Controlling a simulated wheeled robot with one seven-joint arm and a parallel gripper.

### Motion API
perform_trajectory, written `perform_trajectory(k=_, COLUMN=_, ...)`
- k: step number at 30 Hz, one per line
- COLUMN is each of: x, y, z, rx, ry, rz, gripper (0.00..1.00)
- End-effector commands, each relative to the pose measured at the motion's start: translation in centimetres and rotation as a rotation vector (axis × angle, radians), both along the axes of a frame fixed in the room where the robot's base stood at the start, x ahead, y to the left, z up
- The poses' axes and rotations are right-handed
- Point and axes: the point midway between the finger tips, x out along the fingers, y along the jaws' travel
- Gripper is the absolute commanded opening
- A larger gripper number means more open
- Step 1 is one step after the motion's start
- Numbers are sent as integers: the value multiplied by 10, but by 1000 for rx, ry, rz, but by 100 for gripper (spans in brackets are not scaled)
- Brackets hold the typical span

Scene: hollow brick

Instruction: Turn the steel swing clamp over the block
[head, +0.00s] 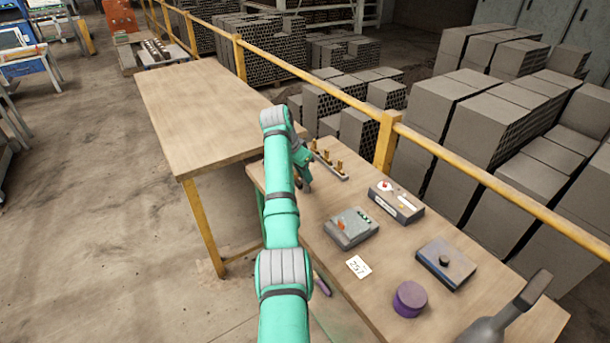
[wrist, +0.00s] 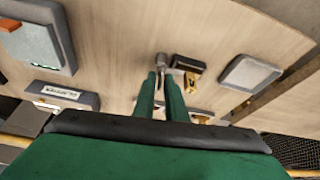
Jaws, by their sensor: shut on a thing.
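My gripper (wrist: 160,76) reaches over the table in the wrist view, its two green fingers close together. A small grey steel piece (wrist: 161,60) shows at the fingertips; it looks like part of the swing clamp, and the fingers are shut on it. Just right of it is a darker grey bar (wrist: 184,62) with a brass-coloured piece (wrist: 190,72) at its near side. I cannot tell the block clearly from the clamp's mount. In the head view my gripper (head: 306,182) is low at the table's left edge, and my arm hides the clamp.
A rail with brass pegs (head: 330,165), a grey box (head: 351,229), a box with a red knob (head: 397,203), a dark box with a black knob (head: 445,262) and a purple cylinder (head: 409,299) stand on the table. A yellow railing (head: 470,168) runs behind.

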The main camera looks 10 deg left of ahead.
Motion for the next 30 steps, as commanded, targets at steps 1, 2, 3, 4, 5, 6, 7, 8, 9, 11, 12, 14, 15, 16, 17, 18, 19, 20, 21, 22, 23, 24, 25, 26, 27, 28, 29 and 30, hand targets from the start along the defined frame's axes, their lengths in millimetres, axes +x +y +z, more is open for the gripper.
perform_trajectory(k=1, x=0, y=2, z=0, rx=1, ry=3, rz=-23, gripper=0)
perform_trajectory(k=2, x=0, y=2, z=0, rx=0, ry=2, rz=-38, gripper=0)
perform_trajectory(k=3, x=0, y=2, z=0, rx=0, ry=3, rz=-58, gripper=0)
perform_trajectory(k=4, x=0, y=2, z=0, rx=0, ry=3, rz=-72, gripper=0)
perform_trajectory(k=5, x=0, y=2, z=0, rx=0, ry=3, rz=-84, gripper=0)
perform_trajectory(k=6, x=0, y=2, z=0, rx=0, ry=3, rz=-98, gripper=0)
perform_trajectory(k=7, x=0, y=2, z=0, rx=0, ry=2, rz=-109, gripper=0)
perform_trajectory(k=8, x=0, y=2, z=0, rx=0, ry=3, rz=-116, gripper=0)
perform_trajectory(k=9, x=0, y=2, z=0, rx=1, ry=2, rz=-126, gripper=0)
perform_trajectory(k=11, x=0, y=2, z=0, rx=1, ry=2, rz=-139, gripper=0)
perform_trajectory(k=12, x=0, y=2, z=0, rx=1, ry=2, rz=-144, gripper=0)
perform_trajectory(k=14, x=0, y=2, z=0, rx=0, ry=2, rz=-151, gripper=0)
perform_trajectory(k=15, x=0, y=2, z=-1, rx=0, ry=2, rz=-153, gripper=0)
perform_trajectory(k=16, x=0, y=2, z=-1, rx=1, ry=2, rz=-155, gripper=0)
perform_trajectory(k=17, x=0, y=2, z=-1, rx=1, ry=2, rz=-156, gripper=0)
perform_trajectory(k=18, x=0, y=2, z=-1, rx=1, ry=2, rz=-157, gripper=0)
perform_trajectory(k=19, x=0, y=2, z=-1, rx=1, ry=2, rz=-157, gripper=0)
perform_trajectory(k=20, x=0, y=2, z=-1, rx=1, ry=2, rz=-157, gripper=0)
perform_trajectory(k=21, x=0, y=2, z=-1, rx=1, ry=2, rz=-157, gripper=0)
perform_trajectory(k=22, x=0, y=2, z=-1, rx=0, ry=2, rz=-156, gripper=0)
perform_trajectory(k=23, x=0, y=2, z=-1, rx=0, ry=2, rz=-156, gripper=0)
perform_trajectory(k=24, x=0, y=2, z=-1, rx=1, ry=2, rz=-156, gripper=0)
perform_trajectory(k=25, x=0, y=2, z=-1, rx=1, ry=2, rz=-156, gripper=0)
perform_trajectory(k=26, x=0, y=2, z=-1, rx=1, ry=2, rz=-156, gripper=0)
perform_trajectory(k=27, x=0, y=2, z=-1, rx=1, ry=2, rz=-156, gripper=16)
perform_trajectory(k=28, x=0, y=2, z=-1, rx=1, ry=2, rz=-156, gripper=23)
perform_trajectory(k=29, x=0, y=2, z=-1, rx=1, ry=2, rz=-156, gripper=23)
perform_trajectory(k=30, x=0, y=2, z=-1, rx=0, ry=1, rz=-156, gripper=23)
